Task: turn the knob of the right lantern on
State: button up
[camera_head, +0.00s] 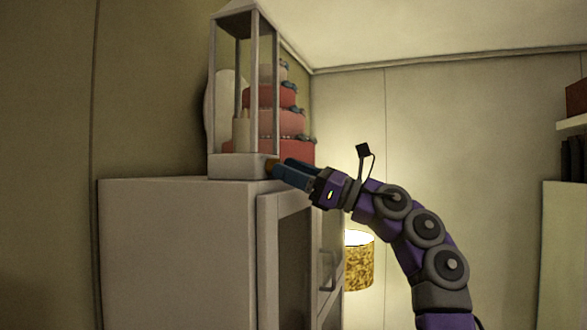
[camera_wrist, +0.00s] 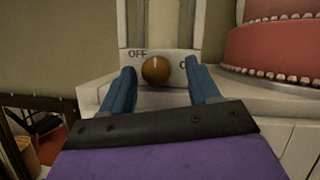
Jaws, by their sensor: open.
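A white lantern (camera_head: 240,167) with tall open posts stands on top of a pale cabinet in the head view. Its round orange-brown knob (camera_wrist: 156,69) shows in the wrist view between an "OFF" label at left and a partly hidden label at right. A light mark on the knob points roughly straight up. My gripper (camera_wrist: 163,82) is open, with one blue finger on each side of the knob. The fingers look apart from the knob; exact contact cannot be told. In the head view my gripper (camera_head: 278,168) reaches the lantern's base from the right, mostly covering the knob.
The pale cabinet (camera_head: 170,240) has doors and a handle at right. A tiered red and pink cake (camera_head: 285,122) stands just behind and right of the lantern. A lit patterned lamp (camera_head: 359,262) is below my arm. Shelves (camera_head: 573,125) stand at far right.

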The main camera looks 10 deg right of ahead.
jog(key=shift+a, duration=0.6)
jog(key=shift+c, duration=0.3)
jog(key=shift+d, duration=0.2)
jog(key=c, duration=1)
jog(key=shift+o, duration=0.2)
jog(key=shift+s+m+t+b, duration=0.15)
jog(key=shift+m+t+b, duration=0.25)
jog(key=shift+m+b, duration=0.45)
jog(key=m+t+h+b, duration=0.1)
jog(key=m, duration=0.1)
jog(key=m+t+h+b, duration=0.1)
jog(key=m+b, duration=0.1)
jog(key=m, duration=0.1)
jog(key=shift+s+a+m+t, duration=0.1)
jog(key=shift+m+t, duration=0.15)
jog(key=shift+t, duration=0.05)
jog(key=shift+m+t+h, duration=0.3)
jog(key=shift+m+t, duration=0.2)
jog(key=shift+m, duration=0.4)
